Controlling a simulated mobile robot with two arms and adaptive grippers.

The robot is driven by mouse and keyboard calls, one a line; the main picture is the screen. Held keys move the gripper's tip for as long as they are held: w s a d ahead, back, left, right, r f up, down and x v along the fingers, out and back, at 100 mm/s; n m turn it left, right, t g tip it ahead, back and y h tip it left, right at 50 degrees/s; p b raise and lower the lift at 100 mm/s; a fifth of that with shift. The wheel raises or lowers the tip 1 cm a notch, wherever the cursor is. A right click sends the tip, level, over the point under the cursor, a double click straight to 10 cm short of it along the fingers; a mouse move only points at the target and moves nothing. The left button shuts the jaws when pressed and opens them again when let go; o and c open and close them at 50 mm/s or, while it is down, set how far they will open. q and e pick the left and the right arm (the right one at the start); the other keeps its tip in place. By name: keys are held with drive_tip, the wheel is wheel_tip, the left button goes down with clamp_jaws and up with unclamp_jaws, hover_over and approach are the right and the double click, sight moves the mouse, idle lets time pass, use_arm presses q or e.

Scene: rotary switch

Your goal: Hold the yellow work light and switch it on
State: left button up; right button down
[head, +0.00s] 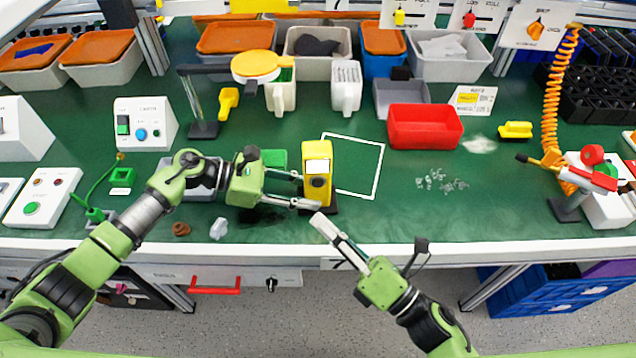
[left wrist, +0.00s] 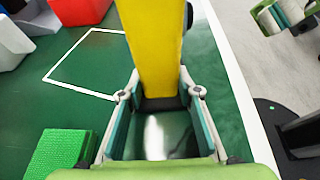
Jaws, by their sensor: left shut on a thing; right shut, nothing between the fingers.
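The yellow work light (head: 317,172) stands upright near the front edge of the green bench, with a dark knob on its front face. It also fills the upper middle of the left wrist view (left wrist: 154,50). My left gripper (head: 311,199) is shut on it, with a finger on each side near its dark base. My right gripper (head: 322,228) is shut and empty, in front of and below the light, apart from it. The right gripper also shows at the upper right of the left wrist view (left wrist: 279,15). Whether the light is on cannot be told.
A white outlined square (head: 377,181) lies behind and right of the light. A red bin (head: 425,127) stands beyond it. A green block (head: 273,158) lies behind my left gripper. Clear scraps (head: 440,182) lie to the right. The bench front right of the light is clear.

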use_arm(q)
drive_tip(key=o, duration=1.2)
